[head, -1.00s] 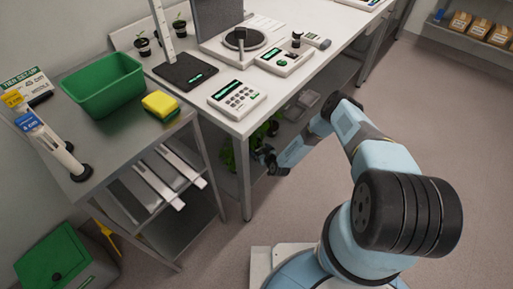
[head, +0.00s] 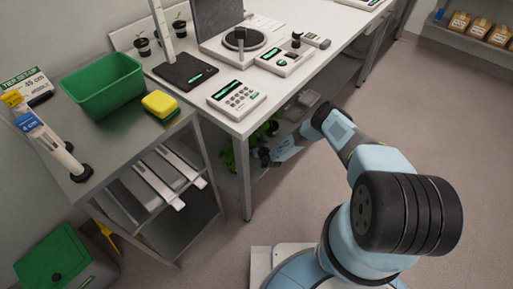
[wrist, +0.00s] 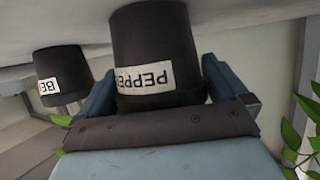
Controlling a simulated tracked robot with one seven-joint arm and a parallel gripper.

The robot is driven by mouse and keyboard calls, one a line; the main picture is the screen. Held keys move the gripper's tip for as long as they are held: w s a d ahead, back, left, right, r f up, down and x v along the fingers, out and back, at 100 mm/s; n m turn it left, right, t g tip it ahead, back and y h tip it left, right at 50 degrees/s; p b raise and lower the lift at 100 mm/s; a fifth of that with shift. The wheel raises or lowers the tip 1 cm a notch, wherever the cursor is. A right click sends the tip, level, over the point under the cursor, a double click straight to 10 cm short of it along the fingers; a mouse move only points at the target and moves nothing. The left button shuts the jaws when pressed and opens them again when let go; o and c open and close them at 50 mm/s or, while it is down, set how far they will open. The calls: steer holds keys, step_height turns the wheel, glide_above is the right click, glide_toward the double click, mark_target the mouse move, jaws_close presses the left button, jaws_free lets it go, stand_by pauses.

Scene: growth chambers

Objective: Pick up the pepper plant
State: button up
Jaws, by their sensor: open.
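The pepper plant's black pot (wrist: 155,35), with a white label reading "PEPPE…", fills the upper middle of the wrist view. My gripper (wrist: 160,92) is open, with one blue finger on each side of the pot. I cannot tell whether the fingers touch it. The pot hides part of the space between them. In the head view my gripper (head: 266,156) is low at the bench's near edge, beside green leaves (head: 228,156) under the bench. The pepper plant's own foliage cannot be made out.
A second black pot (wrist: 58,72), labelled "BE…", stands left of the pepper pot in the wrist view. Leaves (wrist: 292,140) show at the right edge. The white bench (head: 230,118) overhangs my gripper, and its leg (head: 244,185) is close by.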

steer(key=c, duration=0.9)
steer(key=shift+o, duration=0.2)
